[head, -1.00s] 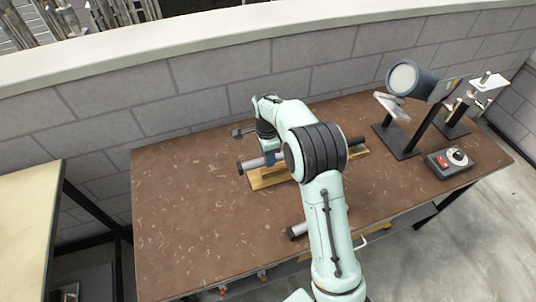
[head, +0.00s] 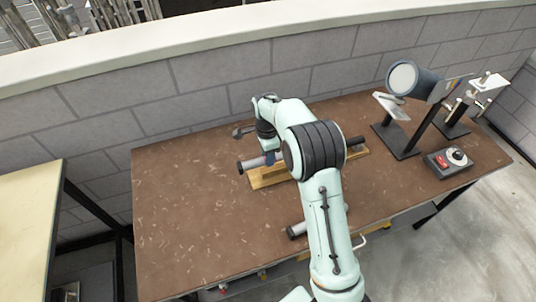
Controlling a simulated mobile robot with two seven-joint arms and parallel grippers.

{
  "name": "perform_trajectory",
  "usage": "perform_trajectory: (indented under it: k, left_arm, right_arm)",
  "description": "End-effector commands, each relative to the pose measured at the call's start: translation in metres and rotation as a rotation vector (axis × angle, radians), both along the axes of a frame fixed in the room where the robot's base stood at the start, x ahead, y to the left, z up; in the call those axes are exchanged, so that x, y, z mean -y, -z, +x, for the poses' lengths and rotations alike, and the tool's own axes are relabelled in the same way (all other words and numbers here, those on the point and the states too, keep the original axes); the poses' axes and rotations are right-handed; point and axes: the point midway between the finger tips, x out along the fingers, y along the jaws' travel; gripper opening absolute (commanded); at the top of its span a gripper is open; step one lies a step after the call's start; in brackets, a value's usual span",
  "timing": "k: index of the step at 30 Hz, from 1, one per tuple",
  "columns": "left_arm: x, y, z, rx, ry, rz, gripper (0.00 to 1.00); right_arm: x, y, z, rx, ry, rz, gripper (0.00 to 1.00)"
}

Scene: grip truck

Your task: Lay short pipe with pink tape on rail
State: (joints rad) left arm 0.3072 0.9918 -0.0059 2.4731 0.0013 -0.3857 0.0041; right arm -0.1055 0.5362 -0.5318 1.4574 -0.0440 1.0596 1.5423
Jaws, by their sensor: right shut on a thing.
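A grey pipe (head: 249,165) with a dark end and a trace of pink beside the jaws lies along the wooden rail (head: 266,179) on the brown table. My right gripper (head: 270,158) is shut on this pipe, at or just above the rail. The arm hides the pipe's middle, so I cannot tell whether it rests fully on the rail. A second grey pipe (head: 297,230) lies nearer the table's front edge, partly behind my arm. My left gripper is not in view.
A lamp-like grey cylinder (head: 411,80) on a black stand and a control box (head: 448,160) with a red switch stand at the right. A block wall (head: 200,95) runs behind the table (head: 190,225). The table's left part is clear.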

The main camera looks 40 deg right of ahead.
Motion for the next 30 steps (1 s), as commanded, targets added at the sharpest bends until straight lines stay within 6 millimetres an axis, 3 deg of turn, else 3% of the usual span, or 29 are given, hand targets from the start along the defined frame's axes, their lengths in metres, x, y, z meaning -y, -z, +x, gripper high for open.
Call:
perform_trajectory:
  k: [14,30]
  left_arm:
    - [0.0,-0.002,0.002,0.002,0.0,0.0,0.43]
    - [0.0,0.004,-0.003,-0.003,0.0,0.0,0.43]
  right_arm:
    - [0.0,0.0,0.001,0.001,0.0,0.0,0.0]
    - [0.0,0.019,0.001,0.001,0.0,0.0,0.0]
